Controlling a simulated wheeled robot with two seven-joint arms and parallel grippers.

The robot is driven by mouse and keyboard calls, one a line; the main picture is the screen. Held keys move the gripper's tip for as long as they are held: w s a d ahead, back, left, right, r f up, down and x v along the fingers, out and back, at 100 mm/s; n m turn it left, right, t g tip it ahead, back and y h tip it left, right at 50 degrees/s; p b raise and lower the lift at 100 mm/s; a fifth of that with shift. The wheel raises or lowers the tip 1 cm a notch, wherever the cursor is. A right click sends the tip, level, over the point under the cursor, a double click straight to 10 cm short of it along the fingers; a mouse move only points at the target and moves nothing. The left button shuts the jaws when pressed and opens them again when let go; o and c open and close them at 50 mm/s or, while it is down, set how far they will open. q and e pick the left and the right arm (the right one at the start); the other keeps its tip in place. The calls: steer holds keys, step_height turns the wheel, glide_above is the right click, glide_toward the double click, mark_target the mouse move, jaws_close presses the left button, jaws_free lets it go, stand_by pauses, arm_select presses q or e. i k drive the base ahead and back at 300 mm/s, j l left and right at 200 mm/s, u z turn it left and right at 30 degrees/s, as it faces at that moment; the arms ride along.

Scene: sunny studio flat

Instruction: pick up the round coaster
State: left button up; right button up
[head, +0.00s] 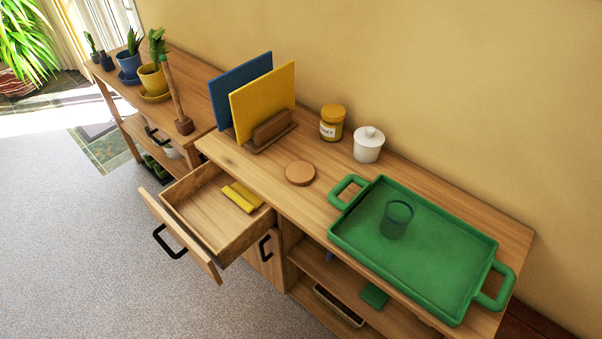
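The round coaster (300,173) is a small flat brown disc. It lies flat on the wooden cabinet top (319,201), between the wooden holder with the boards and the green tray. Nothing covers it, and there is bare wood around it. Neither of my grippers shows in the head view.
A drawer (180,240) stands open with yellow items (241,197) inside. A holder (270,131) with a blue and a yellow board, a yellow-lidded jar (331,123) and a white pot (368,146) stand behind. A green tray (437,279) with a glass (396,220) is right.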

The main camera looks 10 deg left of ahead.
mark_target(298, 172)
steer(key=z, duration=1.6)
steer(key=k+j, duration=1.05)
steer(key=j, duration=0.2)
